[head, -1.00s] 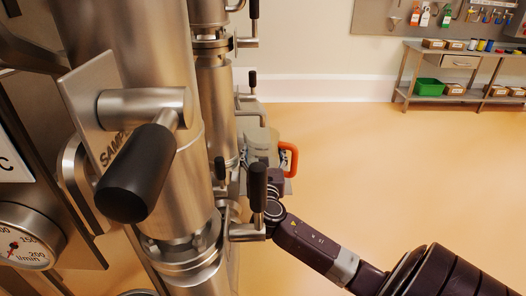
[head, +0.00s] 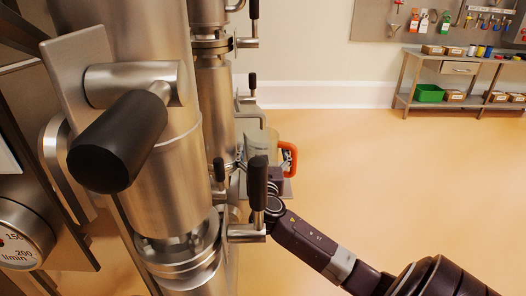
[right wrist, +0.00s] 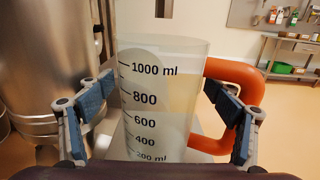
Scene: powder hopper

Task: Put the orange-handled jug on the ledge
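The clear measuring jug (right wrist: 158,110) with an orange handle (right wrist: 235,71) stands upright in the right wrist view, its scale facing me. It also shows in the head view (head: 261,143), behind a black lever. My right gripper (right wrist: 160,84) is open around the jug, one blue-padded finger on each side. The right finger crosses in front of the handle. Whether the fingertips touch the wall is unclear. A grey ledge (head: 287,189) shows beside and below the jug; the contact under the jug is hidden. My left gripper is not in view.
Large steel hopper pipes (head: 160,130) fill the left, with a big black-gripped handle (head: 118,140) and black levers (head: 258,184) jutting out close to my right arm. A gauge (head: 20,240) sits low left. Open floor lies right; a workbench (head: 465,65) stands at the back.

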